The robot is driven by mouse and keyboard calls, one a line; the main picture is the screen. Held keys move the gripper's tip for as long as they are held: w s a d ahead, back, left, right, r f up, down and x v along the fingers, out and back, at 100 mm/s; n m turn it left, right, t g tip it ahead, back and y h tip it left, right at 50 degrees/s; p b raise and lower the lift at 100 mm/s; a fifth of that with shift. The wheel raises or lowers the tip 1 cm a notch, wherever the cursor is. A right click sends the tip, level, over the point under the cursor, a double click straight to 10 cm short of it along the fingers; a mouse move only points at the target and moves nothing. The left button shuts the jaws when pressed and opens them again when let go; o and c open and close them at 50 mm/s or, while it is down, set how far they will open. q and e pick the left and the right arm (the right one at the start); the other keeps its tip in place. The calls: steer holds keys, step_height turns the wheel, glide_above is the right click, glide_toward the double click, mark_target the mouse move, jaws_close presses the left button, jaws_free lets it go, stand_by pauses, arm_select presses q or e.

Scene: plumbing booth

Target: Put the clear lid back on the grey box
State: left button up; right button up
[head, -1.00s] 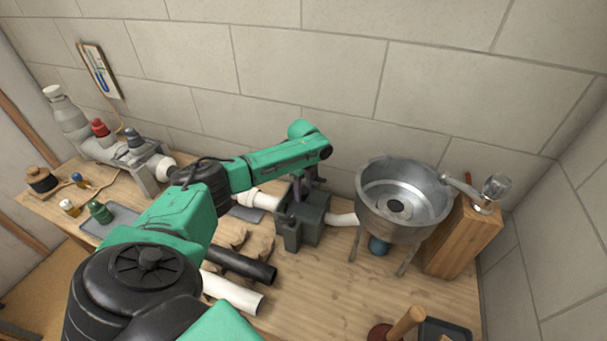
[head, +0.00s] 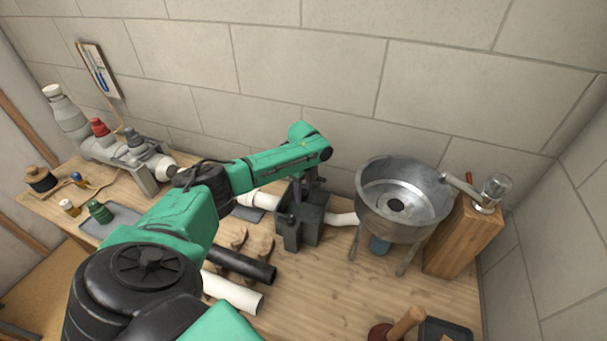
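The grey box (head: 315,228) stands on the bench near the wall, with white pipe at its left and right sides. Its top looks open at the front left corner, and part of it is hidden by my gripper. My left gripper (head: 308,187) points down from the green arm, right over the box's top. Its fingers are dark and small against the box, so I cannot tell their opening or whether they hold anything. I cannot make out the clear lid. My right gripper is not in view.
A metal sink bowl (head: 402,198) on legs stands right of the box, beside a wooden block (head: 462,238) with a tap. Black pipe (head: 243,265) and white pipe (head: 233,292) lie in front. A flat grey piece (head: 249,213) lies left.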

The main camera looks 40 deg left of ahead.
arm_select(q)
steer(key=o, duration=0.4)
steer(key=shift+c, duration=0.2)
steer(key=shift+r, duration=0.15)
step_height(320, 180, up, 14)
steer(key=b, duration=0.2)
steer(key=shift+r+b, duration=0.15)
steer(key=shift+b, duration=0.25)
